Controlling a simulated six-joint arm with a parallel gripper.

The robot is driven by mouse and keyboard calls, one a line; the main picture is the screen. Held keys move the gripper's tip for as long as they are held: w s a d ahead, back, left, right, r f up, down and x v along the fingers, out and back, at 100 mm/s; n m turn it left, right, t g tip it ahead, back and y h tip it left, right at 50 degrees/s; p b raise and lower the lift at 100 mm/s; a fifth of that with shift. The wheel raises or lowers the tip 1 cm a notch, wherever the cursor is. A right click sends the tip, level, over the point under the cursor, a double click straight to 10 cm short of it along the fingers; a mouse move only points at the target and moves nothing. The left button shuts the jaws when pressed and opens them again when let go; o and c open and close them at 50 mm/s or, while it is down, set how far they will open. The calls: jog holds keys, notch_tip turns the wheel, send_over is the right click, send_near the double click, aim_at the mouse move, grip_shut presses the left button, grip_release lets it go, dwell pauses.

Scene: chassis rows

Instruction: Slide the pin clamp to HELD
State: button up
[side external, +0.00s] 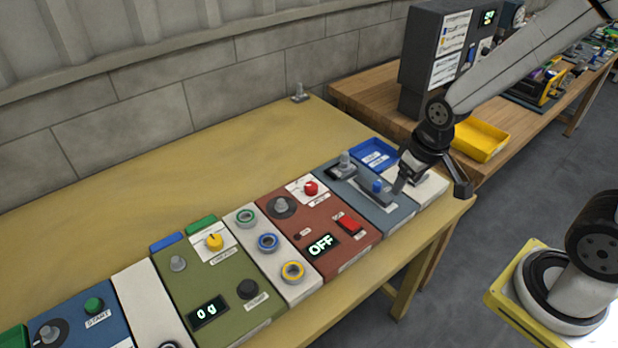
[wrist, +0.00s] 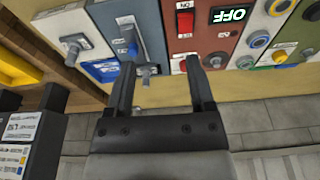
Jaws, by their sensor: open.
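The blue-grey panel (side external: 392,212) carries a slider with a blue knob (side external: 377,187), probably the pin clamp, and a grey metal pin (side external: 345,160) behind it. In the wrist view the blue knob (wrist: 132,48) and metal pin (wrist: 148,72) show near my left finger. The small labels are too blurred to read, so I cannot tell the clamp's setting. My gripper (side external: 431,186) is open and empty above the right end of the panel row. Its spread fingers also show in the wrist view (wrist: 160,62). One finger overlaps the panel's edge; contact cannot be told.
A blue tray (side external: 374,152) lies behind the panels. A red-brown panel reading OFF (side external: 333,257) adjoins on the left, with a red switch (side external: 349,224) and red knob (side external: 311,187). A yellow bin (side external: 480,141) stands on the bench behind. The back of the yellow table (side external: 220,150) is mostly clear.

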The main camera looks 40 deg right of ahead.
jog(key=w+d+f+m+g, duration=0.1)
jog(key=w+d+f, duration=0.15)
jog(key=w, duration=0.35)
jog(key=m+g, duration=0.1)
send_over(377, 183)
jog(key=f, duration=0.3)
jog(key=shift+s+a+f, duration=0.25)
jog(key=shift+s+f, duration=0.1)
jog(key=shift+w+d+f+m, duration=0.3)
jog(key=shift+w+d+f, duration=0.05)
jog(key=shift+f, duration=3.85)
grip_shut()
